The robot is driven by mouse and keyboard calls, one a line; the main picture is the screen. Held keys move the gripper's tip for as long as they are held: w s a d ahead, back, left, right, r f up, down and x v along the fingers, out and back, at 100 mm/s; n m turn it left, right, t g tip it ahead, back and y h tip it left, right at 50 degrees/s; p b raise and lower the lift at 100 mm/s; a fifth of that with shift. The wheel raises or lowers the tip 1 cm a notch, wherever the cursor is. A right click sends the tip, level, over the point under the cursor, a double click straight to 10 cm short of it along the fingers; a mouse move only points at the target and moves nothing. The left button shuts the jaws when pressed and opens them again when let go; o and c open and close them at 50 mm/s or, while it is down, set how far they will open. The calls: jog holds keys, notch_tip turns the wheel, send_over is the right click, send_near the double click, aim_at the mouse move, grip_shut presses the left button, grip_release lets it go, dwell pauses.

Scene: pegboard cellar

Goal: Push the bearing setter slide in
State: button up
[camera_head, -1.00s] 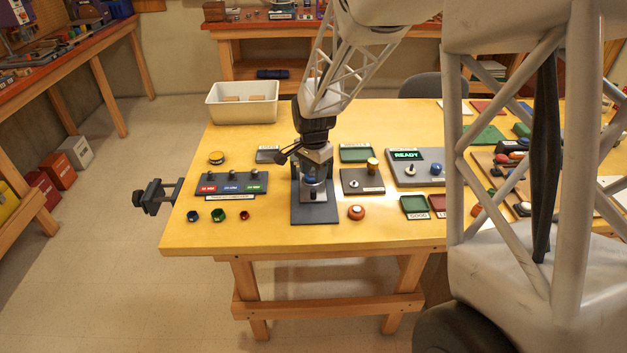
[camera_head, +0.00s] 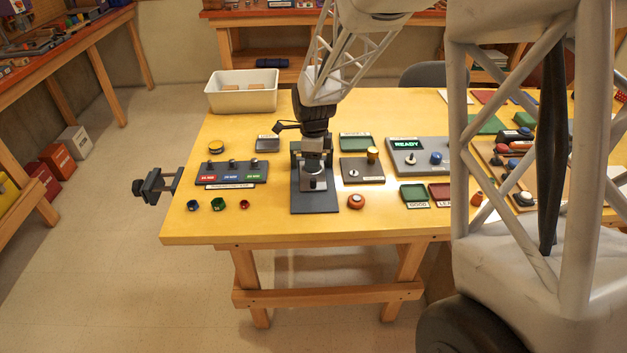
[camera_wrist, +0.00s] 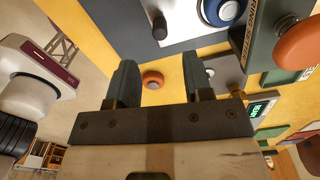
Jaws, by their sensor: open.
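The bearing setter stands on a dark base plate (camera_head: 315,203) at the front middle of the table. Its pale slide block (camera_head: 313,183) sits on that plate, below my gripper (camera_head: 312,160). In the wrist view the pale block (camera_wrist: 180,22) carries a blue-ringed round part (camera_wrist: 222,10) and a dark knob (camera_wrist: 159,27). An orange ball knob (camera_wrist: 298,43) is on the right, by a partly cut-off label ending in "RING SETTER". My gripper (camera_wrist: 160,65) is open, with nothing between its fingers. Contact with the slide cannot be told.
Left of the setter is a panel with several posts (camera_head: 232,172). A READY panel (camera_head: 420,160) lies beyond. A white bin (camera_head: 243,91) stands back left.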

aim_at(314, 179)
jog(key=shift+f, duration=0.1)
dwell(0.3)
jog(key=shift+f, duration=3.8)
grip_shut()
